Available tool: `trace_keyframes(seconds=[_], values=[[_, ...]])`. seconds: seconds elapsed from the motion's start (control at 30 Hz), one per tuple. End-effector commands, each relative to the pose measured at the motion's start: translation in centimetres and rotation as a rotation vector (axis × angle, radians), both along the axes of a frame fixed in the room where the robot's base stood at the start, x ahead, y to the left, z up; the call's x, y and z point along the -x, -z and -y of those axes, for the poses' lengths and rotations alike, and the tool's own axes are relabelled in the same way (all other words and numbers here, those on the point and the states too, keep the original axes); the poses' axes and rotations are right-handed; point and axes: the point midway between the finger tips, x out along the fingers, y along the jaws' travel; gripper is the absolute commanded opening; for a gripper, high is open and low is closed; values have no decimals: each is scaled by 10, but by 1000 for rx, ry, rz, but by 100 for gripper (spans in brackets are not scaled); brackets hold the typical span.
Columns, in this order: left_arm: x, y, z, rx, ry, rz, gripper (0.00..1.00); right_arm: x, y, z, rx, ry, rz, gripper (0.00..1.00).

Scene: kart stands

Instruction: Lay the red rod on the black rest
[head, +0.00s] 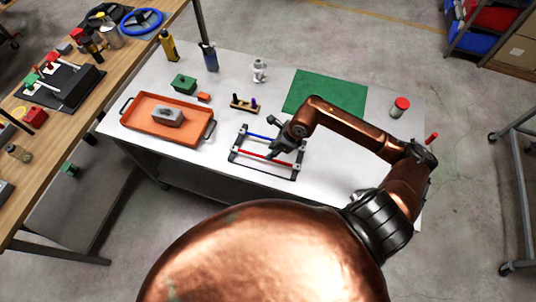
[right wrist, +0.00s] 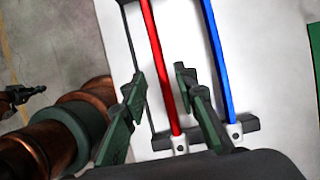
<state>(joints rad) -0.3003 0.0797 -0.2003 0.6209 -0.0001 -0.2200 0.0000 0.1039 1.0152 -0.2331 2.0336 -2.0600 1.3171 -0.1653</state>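In the right wrist view, the red rod (right wrist: 154,45) and blue rod (right wrist: 216,52) run side by side, with white holders on the rest's dark end bar (right wrist: 206,137). My right gripper (head: 271,156) is over the rest. In its wrist view, its two green fingers (right wrist: 160,80) are apart, with the red rod between them and a gap on each side. My left gripper cannot be made out.
An orange tray (head: 140,134) with a grey block stands left of the rest. A small wooden holder (head: 243,106) is behind it. A green mat (head: 325,91) lies at the back, and a red-capped jar (head: 400,106) stands at the right. Clear table lies right of the rest.

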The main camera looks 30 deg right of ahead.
Motion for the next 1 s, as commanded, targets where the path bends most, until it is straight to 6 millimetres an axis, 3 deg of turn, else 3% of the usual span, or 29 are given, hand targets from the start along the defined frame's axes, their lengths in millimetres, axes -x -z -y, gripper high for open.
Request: trace_keyframes(seconds=[0.2, 0.4, 1.0], values=[[0, 6, 0, 0, 0, -1, 0, 13, -40, 12, 2, 0, 1, 27], [1, 8, 0, 0, 0, -1, 0, 20, -62, 17, 0, 1, -1, 27], [1, 8, 0, 0, 0, -2, 0, 21, -67, 18, -1, 1, -1, 27]])
